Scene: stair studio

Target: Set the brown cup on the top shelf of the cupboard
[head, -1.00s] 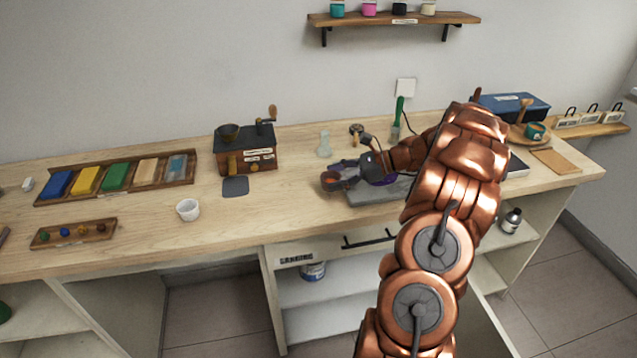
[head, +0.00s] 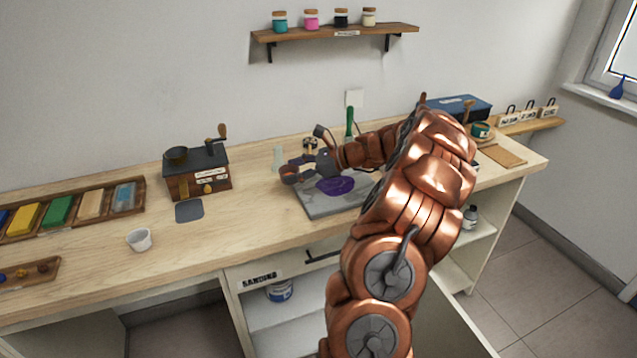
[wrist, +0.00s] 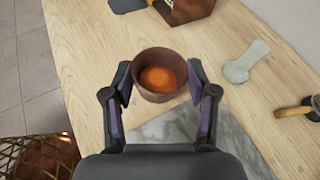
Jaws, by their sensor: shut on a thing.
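The brown cup (wrist: 160,78) has orange stuff inside and is upright in the wrist view. My gripper (wrist: 160,88) is shut on it, with one finger on each side. In the head view the cup (head: 289,174) appears at the left end of my gripper (head: 299,166), above the worktop near the grey slab's left edge. The cupboard (head: 262,318) stands under the worktop, open at the front. My arm hides the cupboard's right part.
The grey slab (head: 318,208) bears a purple patch (head: 335,186). A grinder (head: 198,178), a white cup (head: 139,240) and paint blocks stand to the left. A wall shelf (head: 340,34) with several jars hangs above. The worktop's front edge lies above the cupboard.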

